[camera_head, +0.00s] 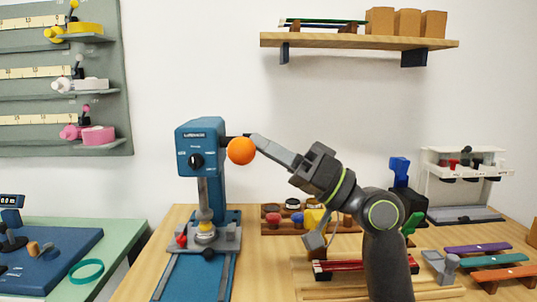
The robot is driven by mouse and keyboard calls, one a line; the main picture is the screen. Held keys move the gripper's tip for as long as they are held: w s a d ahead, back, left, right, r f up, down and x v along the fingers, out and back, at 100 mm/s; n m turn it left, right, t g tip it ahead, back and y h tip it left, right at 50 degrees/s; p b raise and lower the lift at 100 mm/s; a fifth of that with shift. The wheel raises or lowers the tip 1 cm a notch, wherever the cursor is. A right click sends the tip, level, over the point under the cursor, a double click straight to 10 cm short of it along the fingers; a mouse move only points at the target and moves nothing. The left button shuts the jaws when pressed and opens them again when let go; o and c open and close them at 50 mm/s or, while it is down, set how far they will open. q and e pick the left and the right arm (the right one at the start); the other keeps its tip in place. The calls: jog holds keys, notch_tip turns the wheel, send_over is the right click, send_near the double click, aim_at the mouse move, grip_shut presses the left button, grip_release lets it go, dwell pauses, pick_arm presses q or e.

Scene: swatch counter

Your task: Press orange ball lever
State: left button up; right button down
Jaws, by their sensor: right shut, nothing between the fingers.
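The orange ball (241,150) is the knob on the lever of a blue bench machine (200,142). The ball is at the machine's right side, near its head. My right gripper (258,141) is shut and empty, with its fingertips at the upper right edge of the ball. I cannot tell whether the fingertips touch the ball or lie behind it. The lever's dark shaft is mostly hidden behind the ball and fingertips. My left gripper is not in view.
A wooden shelf (345,41) hangs above my right arm. A rack with small coloured pots (293,205) stands behind the arm. A white stand (465,180) and coloured bars (478,248) are on the right. A green table with a blue board (60,262) is on the left.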

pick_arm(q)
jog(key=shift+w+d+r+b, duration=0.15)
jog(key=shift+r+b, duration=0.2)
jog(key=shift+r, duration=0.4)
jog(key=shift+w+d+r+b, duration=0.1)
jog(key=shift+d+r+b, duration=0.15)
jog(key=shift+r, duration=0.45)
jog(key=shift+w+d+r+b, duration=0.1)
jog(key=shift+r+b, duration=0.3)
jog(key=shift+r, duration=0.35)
pick_arm(e)
jog(key=v, duration=1)
jog(key=shift+w, duration=0.2)
jog(key=shift+d+r, duration=0.1)
